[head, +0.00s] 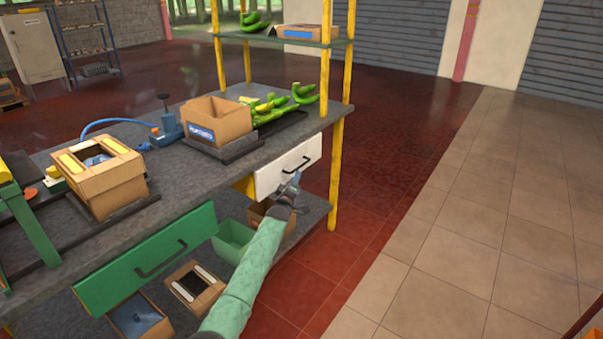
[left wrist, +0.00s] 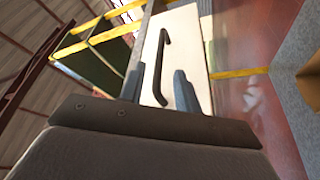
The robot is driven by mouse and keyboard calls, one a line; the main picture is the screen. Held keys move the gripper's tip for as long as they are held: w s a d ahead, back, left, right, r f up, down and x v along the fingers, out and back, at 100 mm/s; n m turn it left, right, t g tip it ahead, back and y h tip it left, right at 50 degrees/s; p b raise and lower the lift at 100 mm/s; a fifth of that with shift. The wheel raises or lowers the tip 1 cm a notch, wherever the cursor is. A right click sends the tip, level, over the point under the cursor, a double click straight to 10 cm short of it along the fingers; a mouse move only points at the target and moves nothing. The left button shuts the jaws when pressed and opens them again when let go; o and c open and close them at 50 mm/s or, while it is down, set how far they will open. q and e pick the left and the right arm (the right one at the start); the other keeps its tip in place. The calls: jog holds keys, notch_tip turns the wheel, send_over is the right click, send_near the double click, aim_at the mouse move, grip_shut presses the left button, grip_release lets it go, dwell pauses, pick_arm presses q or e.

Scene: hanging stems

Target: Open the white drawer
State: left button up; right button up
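The white drawer (head: 267,181) is under the worktop near its right end, and its front looks shut. Its dark bar handle (head: 298,165) is on the front. My left gripper (head: 293,181) is just in front of the drawer, by the handle. In the left wrist view, the white drawer front (left wrist: 187,42) fills the middle and the handle (left wrist: 160,60) shows between the two spread fingers of my left gripper (left wrist: 157,76). The fingers are open, and I cannot tell whether they touch the handle. My right gripper is not in view.
A green drawer (head: 146,262) is further left under the same worktop (head: 172,174). A yellow post (head: 335,175) stands right of the white drawer. Boxes (head: 215,120) and bananas (head: 268,112) are on top. A green bin (head: 233,240) is below.

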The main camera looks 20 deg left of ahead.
aim_at(299, 167)
pick_arm(q)
jog(key=shift+x, duration=3.1)
grip_shut()
